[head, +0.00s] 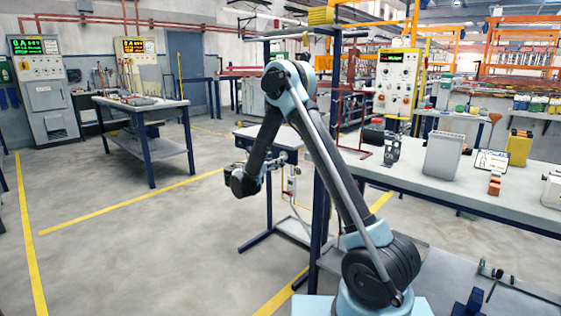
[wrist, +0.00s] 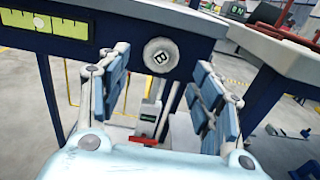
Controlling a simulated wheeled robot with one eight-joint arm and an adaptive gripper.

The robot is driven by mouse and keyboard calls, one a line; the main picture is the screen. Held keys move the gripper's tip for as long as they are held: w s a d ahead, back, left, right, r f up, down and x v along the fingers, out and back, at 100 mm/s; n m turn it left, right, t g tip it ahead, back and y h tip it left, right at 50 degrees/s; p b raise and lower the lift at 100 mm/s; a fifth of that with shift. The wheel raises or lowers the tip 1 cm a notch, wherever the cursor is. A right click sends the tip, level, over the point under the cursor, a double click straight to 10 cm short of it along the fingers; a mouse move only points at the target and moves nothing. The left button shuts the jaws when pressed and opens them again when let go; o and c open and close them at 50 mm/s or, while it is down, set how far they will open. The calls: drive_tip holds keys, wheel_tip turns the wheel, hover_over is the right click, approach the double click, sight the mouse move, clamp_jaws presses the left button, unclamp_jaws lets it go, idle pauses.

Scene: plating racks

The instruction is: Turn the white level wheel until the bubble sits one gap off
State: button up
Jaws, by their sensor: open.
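The white level wheel (wrist: 160,56), a round knob marked with a "B", sits on the dark blue bench frame in the upper middle of the wrist view. My gripper (wrist: 161,64) is open, with one finger to each side of the wheel in the picture. I see no contact, and the remaining distance is hard to judge. A yellow-green level strip (wrist: 45,23) with dark marks lies at the upper left. The bubble's place between the marks is too small to tell.
A long grey worktop (head: 420,180) with boxes and tools stands to the right in the head view. A dark blue post (head: 318,215) stands close to my arm. Another bench (head: 140,104) is at the left. Open floor (head: 130,240) lies at the front left.

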drive_tip(key=x, duration=0.4)
drive_tip(key=shift+w+d, duration=0.1)
drive_tip(key=shift+w, duration=0.05)
drive_tip(key=c, duration=1.1)
